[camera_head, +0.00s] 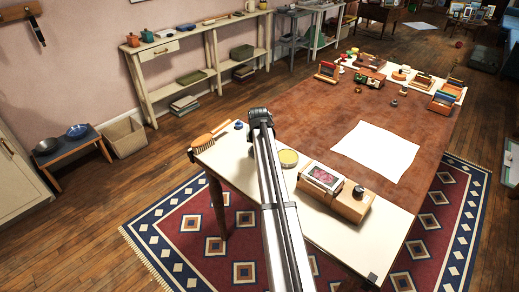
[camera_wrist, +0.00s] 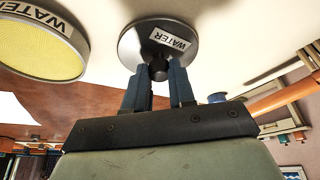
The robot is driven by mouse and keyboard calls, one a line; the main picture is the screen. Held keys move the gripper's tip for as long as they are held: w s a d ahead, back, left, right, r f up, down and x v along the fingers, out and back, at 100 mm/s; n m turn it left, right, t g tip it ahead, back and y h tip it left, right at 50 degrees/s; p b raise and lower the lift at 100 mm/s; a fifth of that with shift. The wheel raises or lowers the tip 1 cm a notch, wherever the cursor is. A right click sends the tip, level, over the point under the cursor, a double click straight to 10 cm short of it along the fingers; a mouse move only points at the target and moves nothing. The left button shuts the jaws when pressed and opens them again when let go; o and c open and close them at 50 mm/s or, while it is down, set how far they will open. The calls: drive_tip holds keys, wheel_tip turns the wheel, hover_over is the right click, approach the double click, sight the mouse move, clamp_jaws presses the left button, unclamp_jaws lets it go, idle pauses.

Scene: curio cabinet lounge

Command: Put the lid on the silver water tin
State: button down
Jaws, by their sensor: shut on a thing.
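My gripper (camera_wrist: 159,82) is shut on the dark knob of a round silver lid (camera_wrist: 134,47) in the wrist view. The lid carries a white WATER label. Whether the lid touches the cream tabletop or hangs above it cannot be told. The water tin (camera_wrist: 72,38) is at the upper left of the wrist view, apart from the lid, with a WATER label on its rim and a pale yellow round face. In the head view a round yellow-topped tin (camera_head: 288,159) stands just right of my arm. The lid and my fingers are hidden behind my arm there.
A wooden box with a picture (camera_head: 323,178) stands right of the tin. A brush (camera_head: 203,142) and a small blue item (camera_head: 239,125) lie left of my arm. A white sheet (camera_head: 376,150) lies on the brown surface, which is otherwise clear nearby.

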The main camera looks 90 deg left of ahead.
drive_tip(key=shift+r, duration=0.15)
wheel_tip(320, 180, up, 10)
idle(0.4)
drive_tip(key=c, duration=1.5)
unclamp_jaws()
clamp_jaws()
